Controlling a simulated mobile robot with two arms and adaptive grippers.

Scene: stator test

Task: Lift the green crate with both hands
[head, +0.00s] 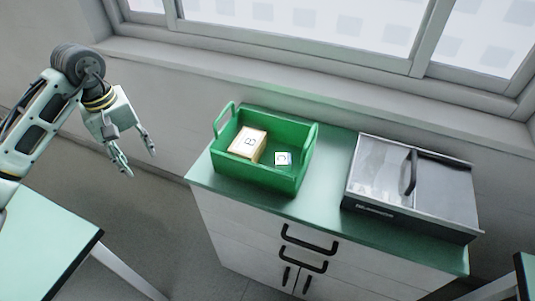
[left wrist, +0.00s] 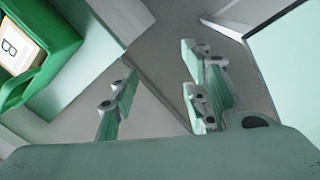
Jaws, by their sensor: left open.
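The green crate (head: 268,179) stands on the left part of a cabinet top, with a raised loop handle at its left end and another at its right end. A box marked B (head: 248,143) and a smaller block (head: 283,159) lie inside it. My left gripper (head: 140,162) is open and empty, pointing down, to the left of the crate and apart from it. In the left wrist view the open fingers (left wrist: 160,95) have only floor between them, and part of the crate (left wrist: 62,40) shows at upper left. My right gripper is not in view.
The cabinet top (head: 327,205) also carries a grey metal case (head: 415,190) with a black handle, right of the crate. A window ledge runs behind. A pale table (head: 45,240) is at lower left, with open floor between it and the cabinet.

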